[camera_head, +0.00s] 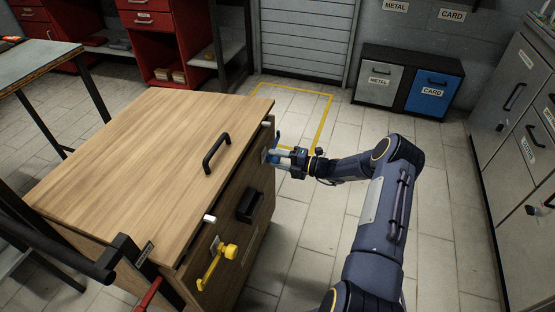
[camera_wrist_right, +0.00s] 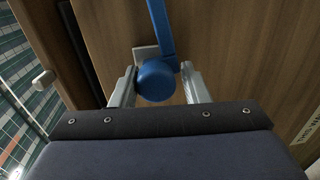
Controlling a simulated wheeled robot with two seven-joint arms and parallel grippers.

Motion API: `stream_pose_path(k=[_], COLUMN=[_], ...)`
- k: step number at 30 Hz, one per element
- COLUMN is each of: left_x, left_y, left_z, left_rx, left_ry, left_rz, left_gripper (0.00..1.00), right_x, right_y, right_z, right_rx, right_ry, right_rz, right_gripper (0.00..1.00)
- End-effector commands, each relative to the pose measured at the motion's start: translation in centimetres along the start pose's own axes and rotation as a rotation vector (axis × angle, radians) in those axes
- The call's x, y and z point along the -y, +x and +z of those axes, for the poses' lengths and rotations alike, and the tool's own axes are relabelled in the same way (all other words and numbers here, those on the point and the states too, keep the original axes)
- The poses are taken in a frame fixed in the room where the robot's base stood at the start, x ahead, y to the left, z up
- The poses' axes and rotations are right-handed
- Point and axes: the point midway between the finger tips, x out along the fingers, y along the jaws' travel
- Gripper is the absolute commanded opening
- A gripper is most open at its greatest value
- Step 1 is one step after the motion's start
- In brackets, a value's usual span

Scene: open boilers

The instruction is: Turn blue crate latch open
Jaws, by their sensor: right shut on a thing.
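The wooden crate (camera_head: 140,135) stands at the left of the head view, with a black handle on its lid. The blue latch (camera_head: 273,153) is on its side face near the far end. In the wrist view the blue latch (camera_wrist_right: 157,80) shows a round hub, with its arm running up the picture. My right gripper (camera_head: 283,156) reaches the latch from the right. Its two fingers are on either side of the round hub in the wrist view and shut on it. A yellow latch (camera_head: 217,264) sits on the same face, nearer to me. My left gripper is not in view.
A black handle (camera_head: 250,205) sticks out of the crate's face between the two latches. Grey and blue bins (camera_head: 408,82) stand by the back wall, and cabinets (camera_head: 515,120) line the right. The tiled floor right of the crate is clear.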

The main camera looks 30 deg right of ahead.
Motion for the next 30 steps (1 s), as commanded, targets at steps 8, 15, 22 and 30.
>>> stream_pose_path(k=[8,15,22,30], left_x=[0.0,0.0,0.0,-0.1], left_y=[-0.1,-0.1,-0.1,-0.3], left_z=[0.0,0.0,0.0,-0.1], left_rx=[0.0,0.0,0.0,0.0], left_ry=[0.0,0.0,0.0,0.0], left_rz=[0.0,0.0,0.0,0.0], left_gripper=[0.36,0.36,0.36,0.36], right_x=[-0.9,-0.7,-0.5,-0.5], right_y=[0.3,0.2,-0.2,-4.2], right_z=[0.1,0.1,0.1,0.2], right_rx=[0.0,0.0,0.001,0.004], right_ry=[-0.002,-0.002,-0.002,-0.002], right_rz=[0.021,0.015,0.01,0.01], right_gripper=[0.5,0.56,0.56,0.56])
